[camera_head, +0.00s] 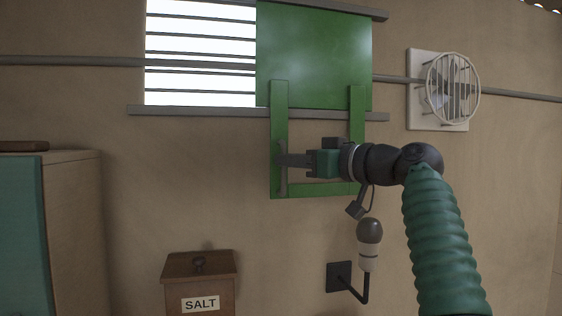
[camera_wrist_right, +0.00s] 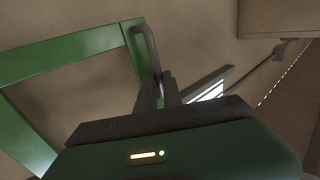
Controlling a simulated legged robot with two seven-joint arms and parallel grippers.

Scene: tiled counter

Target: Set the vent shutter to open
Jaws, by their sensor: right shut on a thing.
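The vent shutter is a green sliding panel (camera_head: 314,55) with a green frame hanging below it in the head view. It covers the right part of the vent; the left part shows bright white slats (camera_head: 200,55). A grey handle (camera_head: 281,165) is on the frame's left upright; it also shows in the right wrist view (camera_wrist_right: 146,42). My right gripper (camera_head: 284,160) reaches in from the right and is shut on the handle. In the wrist view its fingers (camera_wrist_right: 160,92) meet at the handle's lower end. My left gripper is not in view.
Grey rails (camera_head: 200,112) run above and below the vent. A round caged fan (camera_head: 453,88) is on the wall at right. A wall lamp (camera_head: 369,240) stands below my right wrist. A wooden salt box (camera_head: 200,280) is below left, and a teal cabinet (camera_head: 22,235) at far left.

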